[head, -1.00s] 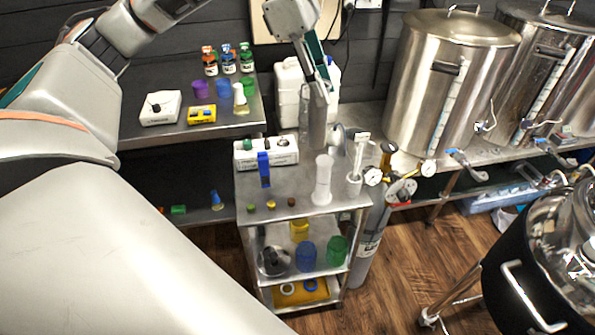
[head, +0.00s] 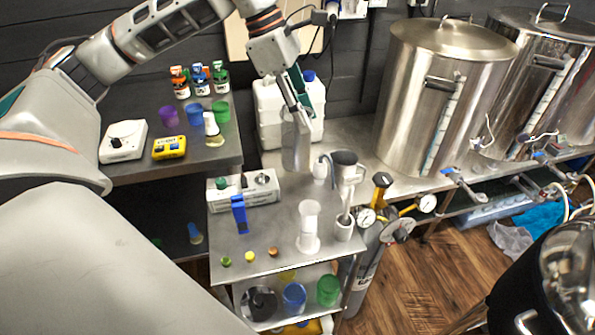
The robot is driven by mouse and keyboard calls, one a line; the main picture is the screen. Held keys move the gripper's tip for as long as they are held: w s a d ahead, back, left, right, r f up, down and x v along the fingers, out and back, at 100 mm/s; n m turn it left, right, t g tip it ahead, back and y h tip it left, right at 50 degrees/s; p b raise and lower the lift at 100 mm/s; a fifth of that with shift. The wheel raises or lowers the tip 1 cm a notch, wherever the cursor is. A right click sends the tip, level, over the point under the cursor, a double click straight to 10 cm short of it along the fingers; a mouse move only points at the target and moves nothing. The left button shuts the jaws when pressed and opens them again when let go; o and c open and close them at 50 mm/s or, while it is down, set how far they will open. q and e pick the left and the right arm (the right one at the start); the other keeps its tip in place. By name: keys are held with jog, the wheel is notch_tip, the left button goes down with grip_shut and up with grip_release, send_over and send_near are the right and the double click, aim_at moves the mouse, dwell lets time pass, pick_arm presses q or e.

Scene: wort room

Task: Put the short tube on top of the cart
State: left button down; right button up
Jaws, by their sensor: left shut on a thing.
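My left gripper (head: 296,108) is shut on a clear, greyish tube, the short tube (head: 296,148). It holds the tube nearly upright by its upper part, in front of a white jerrycan. The tube's lower end appears just above the cart's far edge in the picture; I cannot tell how high it hangs. The metal cart (head: 275,242) stands in the middle, with bare top around the things on it. My right gripper is not in view.
On the cart top stand a white instrument box (head: 262,188), a blue clip-like thing (head: 240,216), a whitish cylinder (head: 309,228), a white cup with a stick (head: 344,229) and small coloured caps.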

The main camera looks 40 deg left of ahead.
aim_at(303, 169)
pick_arm(q)
notch_tip(303, 169, down, 10)
jog(key=shift+f+b, duration=0.25)
jog(key=shift+b, duration=0.05)
jog(key=shift+f, duration=2.25)
jog(key=shift+f, duration=0.2)
jog(key=c, duration=1.6)
grip_release()
jog(key=shift+r, duration=0.1)
jog(key=v, duration=1.2)
jog(key=shift+r, duration=0.1)
